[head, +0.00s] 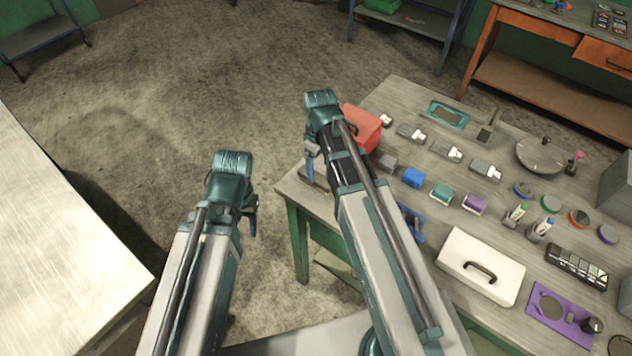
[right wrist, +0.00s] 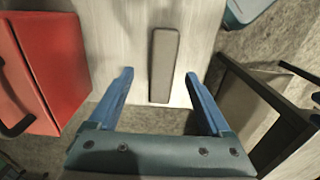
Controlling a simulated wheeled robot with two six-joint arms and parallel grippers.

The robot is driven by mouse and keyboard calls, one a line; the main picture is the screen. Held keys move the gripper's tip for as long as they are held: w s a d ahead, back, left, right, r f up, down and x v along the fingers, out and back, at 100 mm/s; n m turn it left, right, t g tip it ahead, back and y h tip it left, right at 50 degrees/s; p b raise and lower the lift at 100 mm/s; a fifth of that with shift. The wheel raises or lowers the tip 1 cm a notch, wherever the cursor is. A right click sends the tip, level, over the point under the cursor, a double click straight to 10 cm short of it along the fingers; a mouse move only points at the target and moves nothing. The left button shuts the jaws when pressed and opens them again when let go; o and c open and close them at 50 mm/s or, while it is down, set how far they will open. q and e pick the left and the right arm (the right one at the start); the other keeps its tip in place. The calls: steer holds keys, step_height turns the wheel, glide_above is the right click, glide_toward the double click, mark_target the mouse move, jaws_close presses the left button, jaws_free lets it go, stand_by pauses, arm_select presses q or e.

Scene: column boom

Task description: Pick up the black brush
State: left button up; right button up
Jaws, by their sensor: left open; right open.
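A long dark grey bar (right wrist: 163,65), which may be the black brush, lies on the pale tabletop in the right wrist view. No bristles show on it. My right gripper (right wrist: 158,76) is open and empty, its blue fingers on either side of the bar's line and apart from it. A dark item with an upright handle (head: 488,128) stands farther back on the table. My left gripper (head: 250,217) hangs over the floor, left of the table.
A red box (head: 364,128) is close beside my right gripper; it also shows in the right wrist view (right wrist: 45,70). The wooden table (head: 400,95) holds several small blocks, a white case (head: 480,267) and a purple mat (head: 545,312). Open floor lies left of it.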

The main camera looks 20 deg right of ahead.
mark_target(316, 176)
steer(key=f+b, duration=0.2)
steer(key=a+f+b, duration=0.1)
steer(key=f, duration=0.1)
steer(key=shift+w+f+b, duration=0.1)
steer(key=shift+w+b, duration=0.1)
steer(key=shift+b, duration=0.2)
steer(key=shift+d+f+b, duration=0.1)
steer(key=shift+f+b, duration=0.4)
steer(key=shift+r, duration=0.1)
jaws_close()
